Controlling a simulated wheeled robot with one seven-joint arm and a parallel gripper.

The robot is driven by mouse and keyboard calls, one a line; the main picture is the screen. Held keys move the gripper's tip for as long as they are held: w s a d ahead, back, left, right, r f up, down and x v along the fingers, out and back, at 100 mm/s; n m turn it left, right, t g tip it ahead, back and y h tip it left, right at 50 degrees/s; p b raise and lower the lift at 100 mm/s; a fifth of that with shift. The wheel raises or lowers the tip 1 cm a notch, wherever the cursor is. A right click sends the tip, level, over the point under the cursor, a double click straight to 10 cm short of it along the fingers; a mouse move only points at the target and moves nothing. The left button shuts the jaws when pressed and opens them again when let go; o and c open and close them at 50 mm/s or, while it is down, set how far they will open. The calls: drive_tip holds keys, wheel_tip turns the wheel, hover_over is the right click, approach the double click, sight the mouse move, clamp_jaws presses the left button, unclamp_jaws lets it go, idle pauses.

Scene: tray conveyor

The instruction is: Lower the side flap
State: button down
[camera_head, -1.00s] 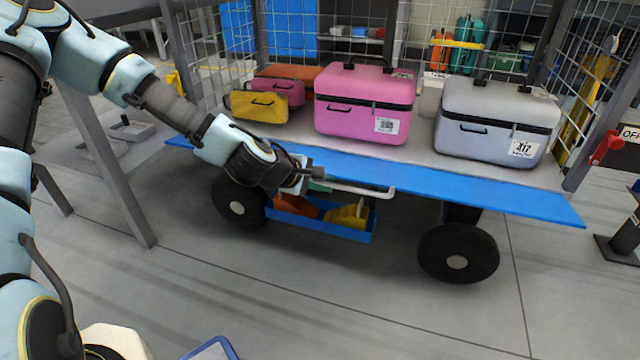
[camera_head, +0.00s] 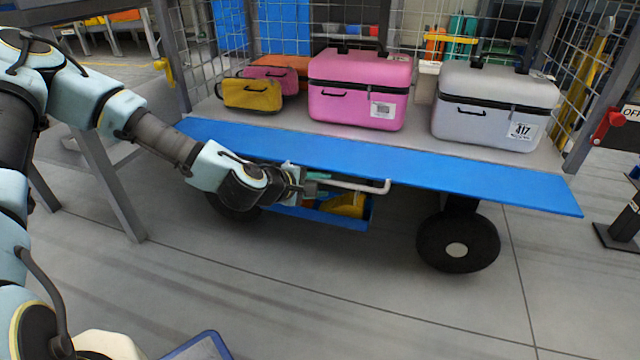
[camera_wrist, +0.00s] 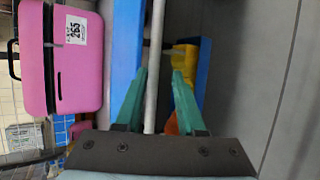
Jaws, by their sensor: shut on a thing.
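The side flap is a long blue panel (camera_head: 460,178) along the near edge of the luggage cart, tilted outward from the deck with its broad face showing. A white bar handle (camera_head: 360,187) runs along its outer edge. My gripper (camera_head: 312,183) is shut on this handle near the handle's left end. In the wrist view the white handle (camera_wrist: 155,45) passes between my green fingers (camera_wrist: 160,78), with the blue flap (camera_wrist: 126,50) beside it. My wrist hides the handle's left end.
On the deck stand a pink case (camera_head: 350,95), a grey case (camera_head: 480,110) and a yellow bag (camera_head: 252,95). A blue bin (camera_head: 335,217) with yellow contents sits beneath the flap. A black wheel (camera_head: 458,243) is at the right.

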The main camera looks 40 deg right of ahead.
drive_tip(key=c, duration=0.8)
unclamp_jaws()
drive_tip(key=shift+s+a+f, duration=0.15)
drive_tip(key=shift+a+f, duration=0.1)
drive_tip(key=shift+f, duration=0.25)
drive_tip(key=shift+s+a+f, duration=0.15)
drive_tip(key=shift+a+f, duration=0.05)
drive_tip(key=shift+f, duration=0.25)
drive_tip(key=shift+c, duration=0.2)
drive_tip(key=shift+w+r, duration=0.1)
drive_tip(key=p+v, duration=0.4)
drive_tip(key=v, duration=0.6)
drive_tip(key=shift+r, duration=0.55)
drive_tip(key=shift+a, duration=0.1)
